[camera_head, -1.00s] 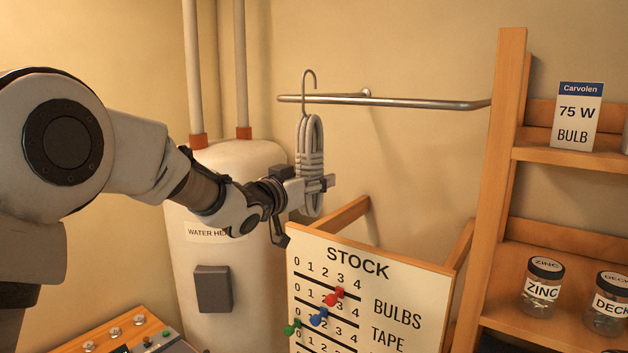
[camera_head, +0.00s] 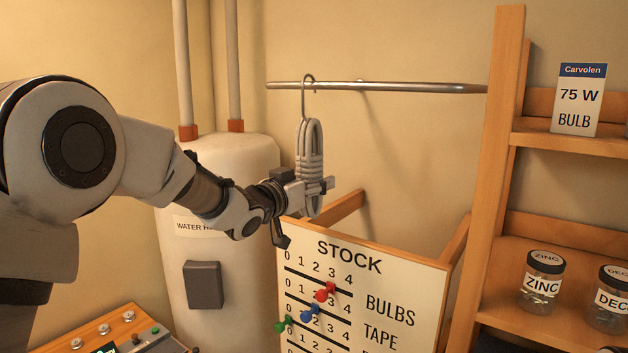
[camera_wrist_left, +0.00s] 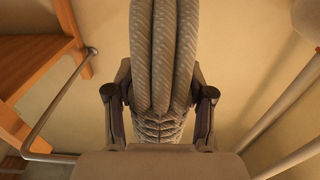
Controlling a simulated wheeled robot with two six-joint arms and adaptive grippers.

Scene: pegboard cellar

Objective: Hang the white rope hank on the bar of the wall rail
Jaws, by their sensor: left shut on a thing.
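The white rope hank (camera_head: 309,150) hangs upright from a metal hook (camera_head: 308,80) at its top. My left gripper (camera_head: 318,188) is shut on the lower part of the hank. In the left wrist view, the hank (camera_wrist_left: 160,60) sits between the two fingers (camera_wrist_left: 160,105). The metal bar of the wall rail (camera_head: 410,87) runs across the wall. The crook of the hook overlaps the bar near its left end, with its top slightly above the bar. I cannot tell whether the hook touches the bar.
A wooden shelf unit (camera_head: 495,180) stands at the right with jars and a bulb sign. A STOCK board (camera_head: 370,285) stands below the hank. A white water heater (camera_head: 235,270) with pipes is behind my left arm. The wall around the bar is clear.

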